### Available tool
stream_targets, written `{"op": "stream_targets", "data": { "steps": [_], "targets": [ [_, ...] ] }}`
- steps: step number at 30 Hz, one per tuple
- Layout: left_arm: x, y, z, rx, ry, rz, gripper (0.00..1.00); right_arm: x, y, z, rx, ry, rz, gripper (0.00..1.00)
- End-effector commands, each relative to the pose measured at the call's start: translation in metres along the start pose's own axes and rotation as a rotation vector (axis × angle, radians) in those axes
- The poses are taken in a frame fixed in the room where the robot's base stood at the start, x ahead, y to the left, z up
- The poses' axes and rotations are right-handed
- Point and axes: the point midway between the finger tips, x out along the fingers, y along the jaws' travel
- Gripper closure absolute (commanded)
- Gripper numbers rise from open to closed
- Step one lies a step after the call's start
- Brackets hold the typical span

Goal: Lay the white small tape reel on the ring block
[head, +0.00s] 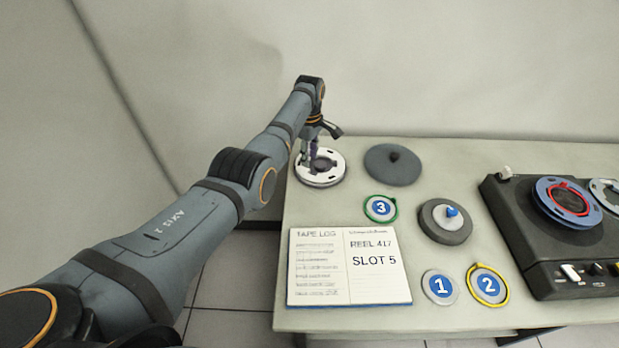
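A white round reel (333,178) with a dark centre lies at the back left corner of the table. My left gripper (313,160) points down over this reel, with its fingertips at or just above the reel's middle. Its fingers are small and partly hidden by the arm, so I cannot tell whether they are shut on it. A round grey block (436,231) with a blue peg stands mid-table, right of the reel. A dark grey disc (378,166) with a black knob lies behind it. I cannot tell for sure which is the ring block. My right gripper is not in view.
An open tape log (375,278) reading "REEL 417, SLOT 5" lies at the front left. Blue-centred numbered discs 3 (380,208), 1 (440,287) and 2 (488,285) lie around the block. A black tape deck (530,255) carrying reels fills the right side.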

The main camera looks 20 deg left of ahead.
Motion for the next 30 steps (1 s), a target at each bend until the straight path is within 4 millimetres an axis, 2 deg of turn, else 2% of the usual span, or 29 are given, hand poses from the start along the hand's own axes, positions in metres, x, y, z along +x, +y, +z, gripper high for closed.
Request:
{"op": "stream_targets", "data": {
  "steps": [1,11,17,21,28,29,30],
  "targets": [
    [0.01,0.0,0.0,0.0,0.0,0.0,0.65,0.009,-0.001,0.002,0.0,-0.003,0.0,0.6],
    [0.055,0.0,0.0,0.001,0.0,0.0,0.65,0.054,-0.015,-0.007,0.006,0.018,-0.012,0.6],
    [0.077,0.0,-0.001,0.001,0.0,0.0,0.65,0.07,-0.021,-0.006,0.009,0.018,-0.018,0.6],
    [0.083,0.0,-0.001,0.001,0.001,0.002,0.65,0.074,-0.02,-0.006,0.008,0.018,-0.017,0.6],
    [0.083,0.0,-0.001,0.001,0.001,0.002,0.65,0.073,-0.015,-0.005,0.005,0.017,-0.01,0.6],
    [0.083,0.0,-0.001,0.001,0.001,0.002,0.67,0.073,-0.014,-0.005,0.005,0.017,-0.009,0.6],
    [0.083,0.0,-0.001,0.001,0.001,0.001,0.72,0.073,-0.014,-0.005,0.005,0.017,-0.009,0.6]
  ]
}}
